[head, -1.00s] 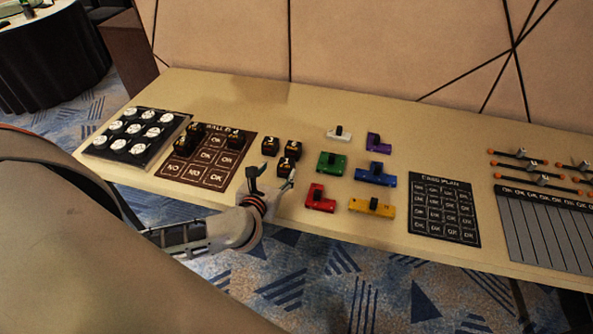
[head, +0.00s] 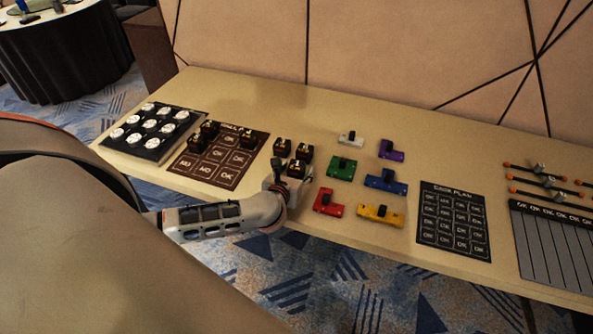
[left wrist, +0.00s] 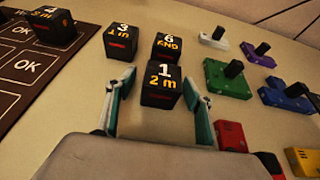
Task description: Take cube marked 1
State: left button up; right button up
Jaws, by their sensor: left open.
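The cube marked 1 (left wrist: 161,88) is black with a white 1 on top and yellow "2 m" on its front. It stands on the table in front of my left gripper (left wrist: 161,82), whose open fingers lie on either side of it, with gaps visible. In the head view the cube (head: 296,168) is just beyond my left gripper (head: 290,174). Two similar cubes stand close behind: one marked 3 (left wrist: 121,42) at left and one marked 6 (left wrist: 168,46). My right gripper is not in view.
A brown board (head: 221,171) with several more black cubes lies to the left, beside a tray of white round pieces (head: 150,133). Coloured blocks, including red (head: 328,203) and green (head: 341,169) ones, stand at right. The table's front edge is near my arm.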

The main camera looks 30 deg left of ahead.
pick_arm(q)
jog(key=c, duration=1.2)
jog(key=shift+c, duration=0.2)
